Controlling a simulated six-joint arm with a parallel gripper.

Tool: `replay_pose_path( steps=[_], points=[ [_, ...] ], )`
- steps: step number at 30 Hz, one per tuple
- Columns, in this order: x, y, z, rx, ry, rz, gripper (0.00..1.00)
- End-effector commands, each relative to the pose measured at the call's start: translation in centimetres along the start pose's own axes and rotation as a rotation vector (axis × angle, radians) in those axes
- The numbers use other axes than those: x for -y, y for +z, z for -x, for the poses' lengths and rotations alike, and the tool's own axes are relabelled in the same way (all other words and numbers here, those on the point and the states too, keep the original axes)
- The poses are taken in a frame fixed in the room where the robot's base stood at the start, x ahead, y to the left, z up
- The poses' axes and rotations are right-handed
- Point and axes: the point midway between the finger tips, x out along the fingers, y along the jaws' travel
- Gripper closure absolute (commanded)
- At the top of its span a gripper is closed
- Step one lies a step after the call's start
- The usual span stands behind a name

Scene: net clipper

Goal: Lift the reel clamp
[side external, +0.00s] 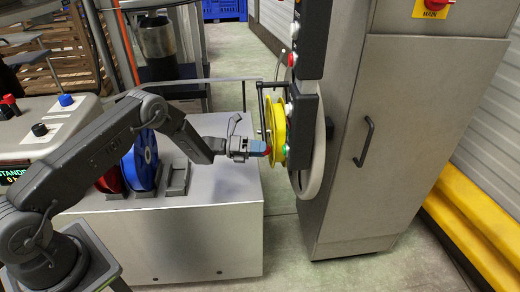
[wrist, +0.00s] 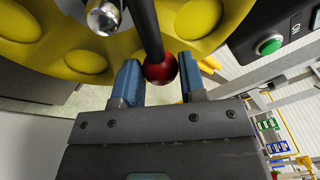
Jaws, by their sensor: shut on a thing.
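The reel clamp (wrist: 147,28) appears in the wrist view as a dark rod ending in a red ball knob (wrist: 160,69). The rod crosses in front of the yellow reel (wrist: 65,52). My gripper (wrist: 158,66) has its blue fingers on either side of the knob and is shut on it. In the side view my gripper (side external: 266,148) reaches right to the yellow reel (side external: 277,125) on the machine's left face. The knob is mostly hidden there, with a bit of red at the fingertips.
The grey machine cabinet (side external: 400,130) stands right of the reel, with a green button (wrist: 269,45) near it. A blue reel (side external: 140,160) and a red reel (side external: 110,180) stand in holders on the metal bench (side external: 185,235) below my arm. Floor shows between bench and cabinet.

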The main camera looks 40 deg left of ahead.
Motion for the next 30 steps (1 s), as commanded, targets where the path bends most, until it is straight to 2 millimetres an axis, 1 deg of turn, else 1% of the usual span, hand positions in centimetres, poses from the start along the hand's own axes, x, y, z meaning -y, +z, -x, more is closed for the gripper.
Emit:
replay_pose_path(
  steps=[1, 9, 16, 20, 23, 26, 30],
  points=[
    [0.0, 0.0, 0.0, 0.0, 0.0, 0.0, 0.73],
    [0.0, 0.0, 0.0, 0.0, 0.0, 0.0, 0.99],
    [0.2, 0.0, 0.0, 0.001, -0.002, 0.007, 1.0],
    [0.9, 0.1, -0.1, 0.004, -0.007, 0.034, 1.0],
    [2.0, 0.2, -0.2, 0.009, -0.014, 0.075, 1.0],
    [3.5, 0.4, -0.3, 0.015, -0.025, 0.135, 1.0],
    [6.1, 0.9, -0.5, 0.026, -0.043, 0.247, 1.0]
  ],
)
